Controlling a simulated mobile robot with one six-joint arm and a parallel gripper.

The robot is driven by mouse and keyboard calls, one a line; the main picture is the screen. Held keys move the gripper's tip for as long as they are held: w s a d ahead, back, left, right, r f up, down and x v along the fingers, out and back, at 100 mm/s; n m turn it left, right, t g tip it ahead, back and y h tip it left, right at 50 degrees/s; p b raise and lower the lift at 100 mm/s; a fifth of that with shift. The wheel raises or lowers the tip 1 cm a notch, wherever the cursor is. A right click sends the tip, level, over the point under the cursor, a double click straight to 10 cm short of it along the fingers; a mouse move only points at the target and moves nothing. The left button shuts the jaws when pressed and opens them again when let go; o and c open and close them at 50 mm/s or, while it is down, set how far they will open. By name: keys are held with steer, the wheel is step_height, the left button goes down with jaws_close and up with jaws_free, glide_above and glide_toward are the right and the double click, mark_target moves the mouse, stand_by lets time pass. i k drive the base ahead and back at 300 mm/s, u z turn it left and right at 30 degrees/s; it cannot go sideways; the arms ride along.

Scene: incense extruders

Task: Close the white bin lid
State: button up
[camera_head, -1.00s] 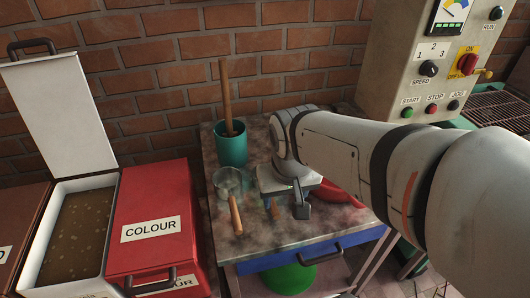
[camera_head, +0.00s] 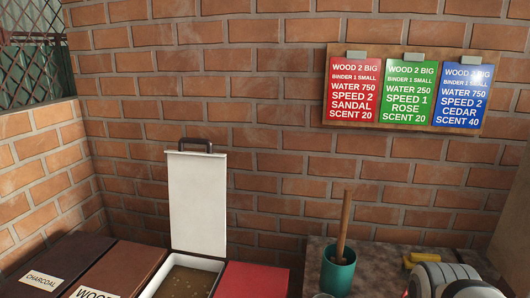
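The white bin lid (camera_head: 198,203) stands upright, open, at the back of the white bin (camera_head: 160,283), near the brick wall. A dark handle (camera_head: 195,144) sits at its top edge. The bin is open and holds a brown material with light flecks (camera_head: 186,284); its front is cut off by the picture's lower edge. Part of my arm shows at the lower right, over the table. My gripper is not visible in the head view, so its state is hidden.
A red bin (camera_head: 252,279) stands right of the white bin; brown bins labelled WOOD (camera_head: 118,270) and CHARCOAL (camera_head: 60,262) stand left. A teal pot (camera_head: 338,273) with a wooden stick is on the table. A recipe board (camera_head: 409,89) hangs on the brick wall.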

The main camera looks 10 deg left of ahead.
mark_target(197, 181)
steer(key=u, duration=0.15)
steer(key=k, duration=0.55)
steer(key=z, duration=2.55)
steer(key=k, duration=1.45)
steer(key=u, duration=2.4)
steer(key=i, duration=0.2)
steer(key=z, duration=0.05)
